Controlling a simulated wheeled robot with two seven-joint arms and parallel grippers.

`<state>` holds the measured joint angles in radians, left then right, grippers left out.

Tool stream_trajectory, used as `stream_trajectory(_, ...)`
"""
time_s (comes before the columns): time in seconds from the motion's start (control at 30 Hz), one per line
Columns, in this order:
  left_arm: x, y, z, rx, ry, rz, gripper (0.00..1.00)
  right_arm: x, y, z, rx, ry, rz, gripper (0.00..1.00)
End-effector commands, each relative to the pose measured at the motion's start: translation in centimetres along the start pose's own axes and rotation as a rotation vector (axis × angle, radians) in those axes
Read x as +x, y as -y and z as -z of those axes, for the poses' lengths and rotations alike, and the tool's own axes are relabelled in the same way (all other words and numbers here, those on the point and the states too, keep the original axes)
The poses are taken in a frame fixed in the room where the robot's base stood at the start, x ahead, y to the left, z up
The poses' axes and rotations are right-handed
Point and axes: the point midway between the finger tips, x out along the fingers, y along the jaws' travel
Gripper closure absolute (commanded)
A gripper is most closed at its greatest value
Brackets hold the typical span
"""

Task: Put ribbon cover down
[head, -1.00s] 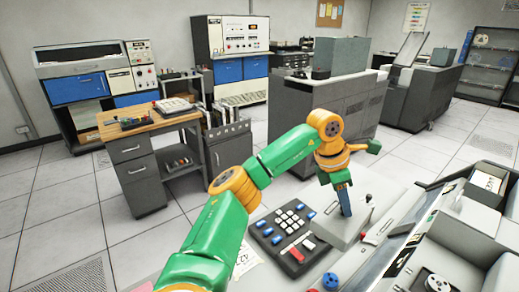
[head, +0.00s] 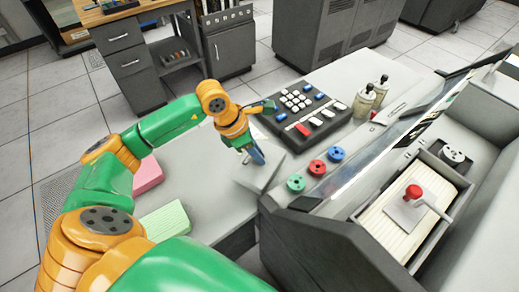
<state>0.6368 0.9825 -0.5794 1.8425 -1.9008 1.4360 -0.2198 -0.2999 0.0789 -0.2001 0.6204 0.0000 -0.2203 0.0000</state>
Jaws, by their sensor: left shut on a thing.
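The ribbon cover appears to be the thin grey plate (head: 267,176) below my left gripper (head: 256,156). The gripper points down and is shut on the plate, which shows tilted and nearly edge-on. It is over the light grey table top (head: 205,180), left of the machine's dark front corner. I cannot tell whether the plate touches the table. My right gripper is not in view.
A dark keypad (head: 305,115) lies behind the gripper. Green, red and blue spools (head: 317,168) sit right of the plate. Two jars (head: 364,100) stand farther back. Pink (head: 147,173) and green (head: 165,221) card stacks lie on the left. The table between is clear.

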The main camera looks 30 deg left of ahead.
Motion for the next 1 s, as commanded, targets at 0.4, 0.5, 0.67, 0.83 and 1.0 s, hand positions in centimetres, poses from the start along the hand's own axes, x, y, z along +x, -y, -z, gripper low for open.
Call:
stream_trajectory(0.4,2.3,-0.1,0.9,0.0,0.0,-0.001,1.0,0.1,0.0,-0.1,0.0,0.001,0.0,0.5)
stream_trajectory(0.5,2.5,-0.1,1.0,0.0,0.0,-0.001,0.66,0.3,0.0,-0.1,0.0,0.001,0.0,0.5)
stream_trajectory(0.67,2.4,-0.1,1.0,0.0,0.0,-0.001,0.42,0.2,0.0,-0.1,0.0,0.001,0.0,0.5)
stream_trajectory(0.83,2.4,-0.1,1.0,0.0,0.0,-0.001,0.42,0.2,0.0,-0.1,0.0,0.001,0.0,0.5)
stream_trajectory(1.0,0.9,-0.2,0.9,0.0,0.001,-0.005,0.42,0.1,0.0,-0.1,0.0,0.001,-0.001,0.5)
